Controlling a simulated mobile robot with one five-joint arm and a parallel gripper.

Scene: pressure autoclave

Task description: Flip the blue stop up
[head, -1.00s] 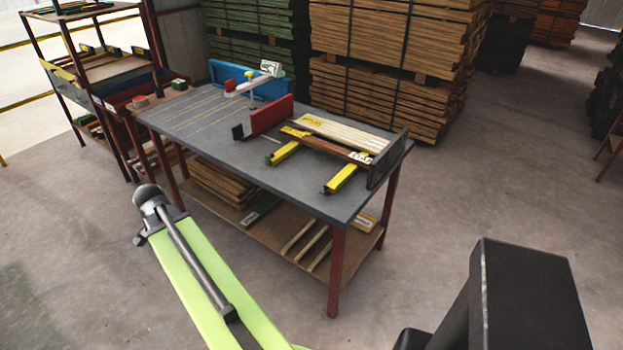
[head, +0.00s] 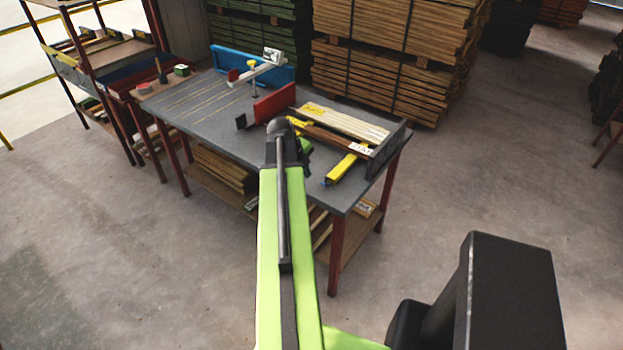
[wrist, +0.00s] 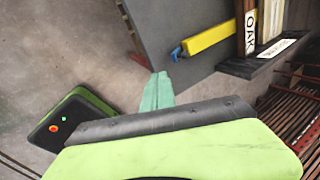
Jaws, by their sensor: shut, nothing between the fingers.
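The blue stop (wrist: 177,53) is a small piece at the near end of a yellow bar (wrist: 208,37), by the table edge. In the head view it is a tiny spot (head: 328,181) at the end of the right yellow bar (head: 345,166); its exact tilt is too small to tell. My gripper (wrist: 158,78) shows in the wrist view as pale teal fingers, shut and empty. Its tips lie below and left of the blue stop in the picture, seemingly apart from it. In the head view my arm hides the gripper and part of the left yellow bar.
The grey table (head: 195,100) carries a red block (head: 273,105), a blue fence (head: 235,62) and pale boards (head: 345,123) beside a dark end plate (head: 388,145).

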